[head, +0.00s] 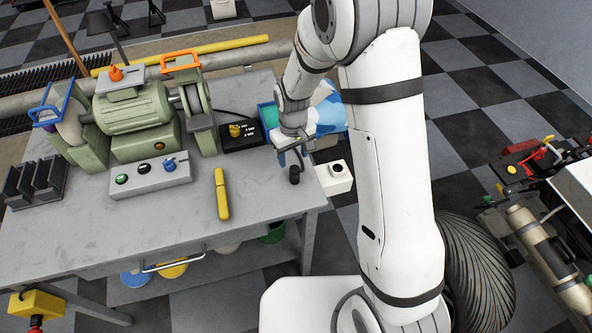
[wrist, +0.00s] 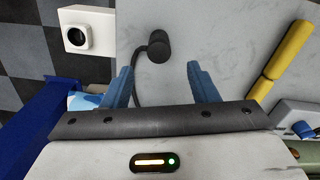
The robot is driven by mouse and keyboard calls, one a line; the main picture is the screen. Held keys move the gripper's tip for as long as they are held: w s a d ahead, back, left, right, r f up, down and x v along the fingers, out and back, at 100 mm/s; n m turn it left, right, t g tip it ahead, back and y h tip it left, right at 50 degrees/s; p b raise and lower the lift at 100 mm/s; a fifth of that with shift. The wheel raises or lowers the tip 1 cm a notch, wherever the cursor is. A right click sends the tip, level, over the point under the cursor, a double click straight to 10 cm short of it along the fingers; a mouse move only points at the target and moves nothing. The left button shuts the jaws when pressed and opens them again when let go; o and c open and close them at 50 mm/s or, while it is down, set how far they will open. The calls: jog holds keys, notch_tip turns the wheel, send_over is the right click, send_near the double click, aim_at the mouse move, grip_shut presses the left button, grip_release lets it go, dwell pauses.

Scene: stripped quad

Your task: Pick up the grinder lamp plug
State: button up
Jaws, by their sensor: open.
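The grinder lamp plug (head: 294,175) is a small dark plug lying on the grey bench top near its right edge. In the wrist view the plug (wrist: 158,50) shows beyond the fingertips, roughly in line with the gap between them, with its dark cord curving down on the left. My gripper (head: 291,156) is open and empty, with its blue fingers (wrist: 160,68) spread apart. In the head view it is just above and behind the plug. I see no finger touching the plug. The lower part of the cord is hidden behind the gripper body in the wrist view.
A white socket box (head: 337,180) with a round black outlet stands just right of the bench edge. A blue bin (head: 269,116) is behind the gripper. A yellow tool (head: 222,195) lies left of the plug. The green grinder (head: 133,112) and its switch box (head: 150,177) stand further left.

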aim_at(295, 168)
notch_tip(295, 168, down, 7)
jog(key=shift+s+d+f+p, duration=0.1)
jog(key=shift+s+d+p, duration=0.05)
jog(key=shift+p, duration=0.9)
jog(key=c, duration=1.1)
